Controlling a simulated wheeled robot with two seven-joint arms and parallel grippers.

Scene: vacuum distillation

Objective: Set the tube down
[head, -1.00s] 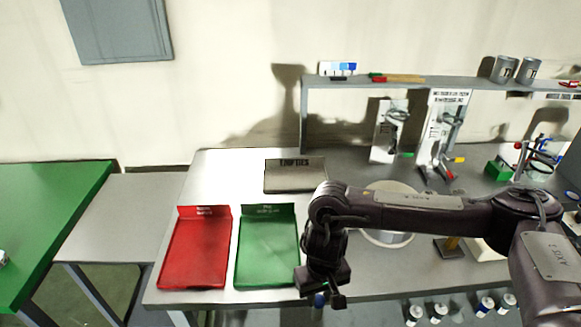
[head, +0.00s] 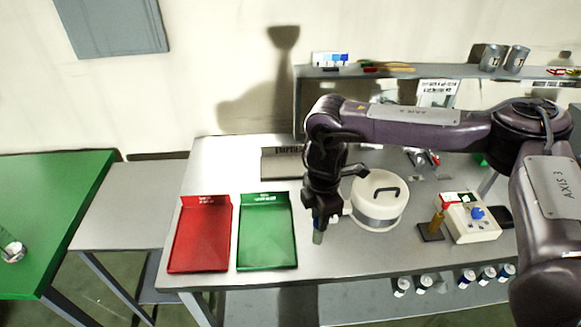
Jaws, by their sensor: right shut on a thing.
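My right gripper (head: 322,212) points down over the front part of the grey table, between the green tray and the round white pot. It is shut on a tube (head: 318,236), whose lower end shows below the fingers. The rest of the tube is hidden by the gripper. I cannot tell whether its lower end touches the table. The green tray (head: 266,245) lies just left of the gripper, and a red tray (head: 201,240) lies further left. My left gripper is not in view.
Further right are a small stand (head: 431,233) and a white box with a blue knob (head: 470,220). A tray labelled "EMPTIES" (head: 281,166) lies behind, partly covered by my arm. Several bottles (head: 467,277) sit below.

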